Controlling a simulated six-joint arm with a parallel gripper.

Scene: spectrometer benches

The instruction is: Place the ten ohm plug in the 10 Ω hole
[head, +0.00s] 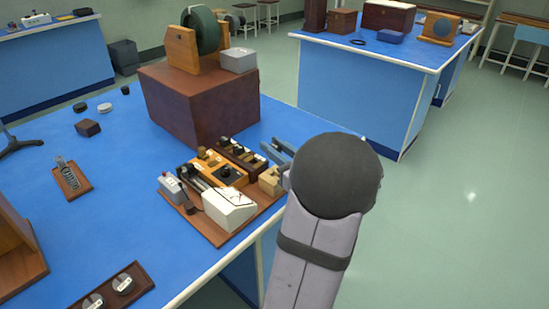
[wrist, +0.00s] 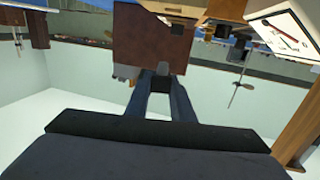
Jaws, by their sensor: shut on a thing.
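My gripper (head: 277,152) is at the right edge of the near blue bench, beside the apparatus board. In the wrist view its two blue fingers (wrist: 160,84) are closed on a small dark piece, which I take to be the ten ohm plug (wrist: 160,80); its shape and marking are too small to read. In the head view I cannot make the plug out at the fingertips. A long dark-red plug box (head: 243,158) with a row of brass and black tops lies on the board, just left of the gripper. The 10 Ω hole and its label cannot be made out.
The wooden board (head: 219,237) also carries a white meter (head: 230,209), an orange box with a black dial (head: 218,173), a grey switch box (head: 172,187) and a small pale wooden box (head: 270,181). A large brown crate (head: 190,110) stands behind.

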